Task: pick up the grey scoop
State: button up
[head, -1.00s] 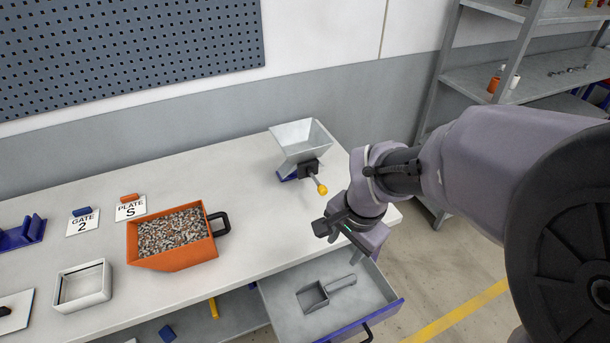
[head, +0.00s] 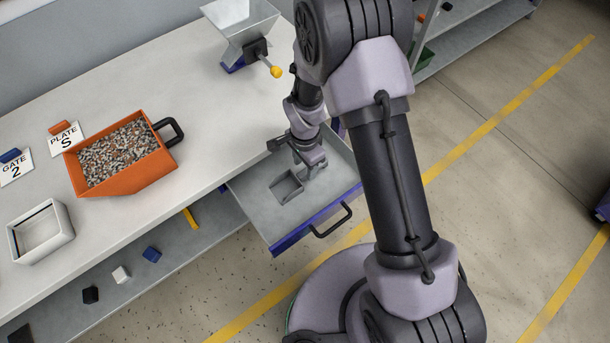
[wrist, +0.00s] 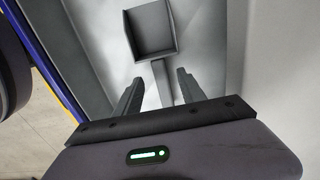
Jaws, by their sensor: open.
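The grey scoop (head: 287,186) lies in the open drawer (head: 257,205) under the bench; in the head view its pan shows and its handle is mostly hidden by my gripper (head: 312,168). In the wrist view the scoop's pan (wrist: 151,31) is at the top and its handle runs down between the two fingers of my gripper (wrist: 158,85). The fingers are apart, one on each side of the handle, with visible gaps. I cannot tell how far above the drawer floor the fingertips are.
The bench top (head: 150,60) overhangs the drawer's back. On it stand an orange bin (head: 150,178) of mixed scrap, a hopper (head: 240,25) with a yellow-knobbed lever, and a white tray (head: 68,238). The drawer's blue front has a black handle (head: 331,220).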

aim_at(305, 172)
notch_tip(305, 172, down, 4)
jog(key=shift+w+f+b, duration=0.1)
jog(key=shift+f+b, duration=0.05)
jog(key=shift+b, duration=0.7)
jog(key=shift+c, duration=0.7)
grip_shut()
